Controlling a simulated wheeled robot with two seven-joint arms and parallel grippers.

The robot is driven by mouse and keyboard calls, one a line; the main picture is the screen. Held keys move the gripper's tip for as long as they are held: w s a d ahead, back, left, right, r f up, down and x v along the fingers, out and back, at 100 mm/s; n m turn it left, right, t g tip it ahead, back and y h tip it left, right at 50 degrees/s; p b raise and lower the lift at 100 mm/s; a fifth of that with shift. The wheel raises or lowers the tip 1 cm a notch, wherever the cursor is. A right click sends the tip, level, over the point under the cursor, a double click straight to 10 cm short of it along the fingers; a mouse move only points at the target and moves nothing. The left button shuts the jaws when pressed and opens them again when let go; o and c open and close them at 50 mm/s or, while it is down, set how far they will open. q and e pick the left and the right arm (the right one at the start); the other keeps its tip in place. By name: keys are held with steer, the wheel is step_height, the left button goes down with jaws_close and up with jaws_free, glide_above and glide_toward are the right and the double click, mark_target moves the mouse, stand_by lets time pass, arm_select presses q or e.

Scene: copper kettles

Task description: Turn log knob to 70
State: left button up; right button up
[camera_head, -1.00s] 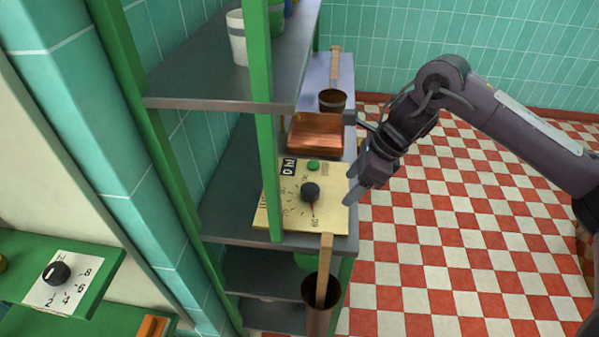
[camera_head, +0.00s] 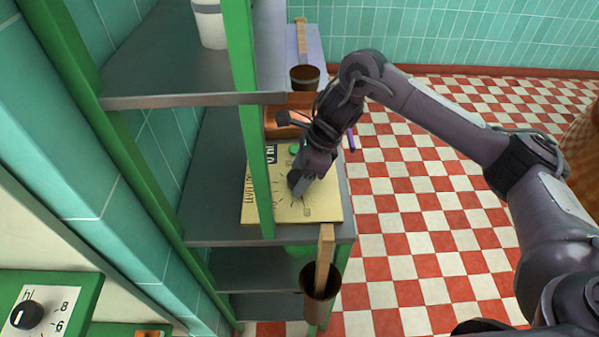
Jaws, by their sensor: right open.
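The yellow panel (camera_head: 292,213) lies on the grey shelf, behind a green shelf post. Its black knob is mostly hidden by my right gripper (camera_head: 297,186), whose fingertips are down at the knob. The right gripper is open; I cannot tell whether its fingers touch the knob. The knob's pointer and the number it points to are hidden. Some scale marks and print show on the panel. My left gripper is not in view.
A copper ladle (camera_head: 319,290) hangs in front of the shelf. Another black knob (camera_head: 27,315) sits on a white dial at lower left. An upper shelf (camera_head: 190,75) overhangs the left side.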

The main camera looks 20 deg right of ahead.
steer(key=c, duration=1)
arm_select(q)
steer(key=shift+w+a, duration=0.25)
